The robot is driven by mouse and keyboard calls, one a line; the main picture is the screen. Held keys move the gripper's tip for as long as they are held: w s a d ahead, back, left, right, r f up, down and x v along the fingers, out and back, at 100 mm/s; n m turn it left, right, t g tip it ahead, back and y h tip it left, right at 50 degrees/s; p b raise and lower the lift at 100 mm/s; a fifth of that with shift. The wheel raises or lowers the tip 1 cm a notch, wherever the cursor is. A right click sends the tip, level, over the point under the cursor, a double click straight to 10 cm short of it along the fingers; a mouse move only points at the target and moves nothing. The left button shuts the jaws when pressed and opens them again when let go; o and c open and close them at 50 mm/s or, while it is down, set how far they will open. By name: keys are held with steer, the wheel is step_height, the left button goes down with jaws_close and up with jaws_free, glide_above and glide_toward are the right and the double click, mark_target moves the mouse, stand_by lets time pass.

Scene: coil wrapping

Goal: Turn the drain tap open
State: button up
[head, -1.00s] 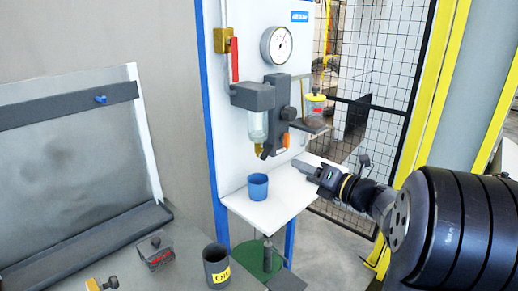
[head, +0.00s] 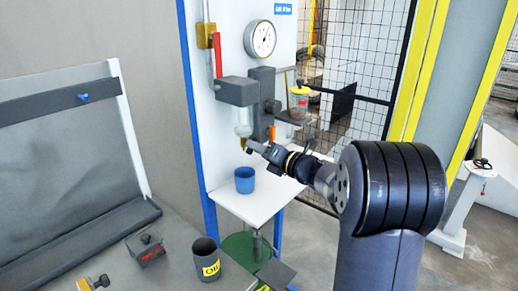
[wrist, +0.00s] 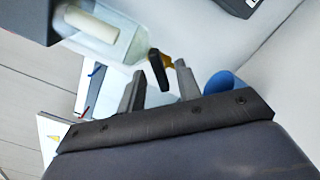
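The drain tap (head: 243,145) is a small brass fitting under the clear bowl (head: 243,120) of the filter unit. In the wrist view the brass tap (wrist: 167,60) has a dark lever (wrist: 156,75) pointing down between my fingers. My gripper (head: 255,147) reaches in from the right, close beside the tap. In the wrist view my gripper (wrist: 160,70) has its two fingers apart, one on each side of the lever. I cannot tell whether either finger touches it. The head view hides the lever behind the gripper.
A blue cup (head: 245,181) stands on the white shelf (head: 272,203) below the tap. A pressure gauge (head: 260,39) and a red handle (head: 218,55) are above. A jar with a yellow lid (head: 299,102) is to the right. A dark oil cup (head: 209,262) stands on the bench.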

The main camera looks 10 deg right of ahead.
jaws_close()
steer(key=shift+f+b, duration=0.1)
steer(key=shift+b, duration=0.2)
steer(key=n+b, duration=0.8)
steer(key=shift+n, duration=0.3)
stand_by(0.6)
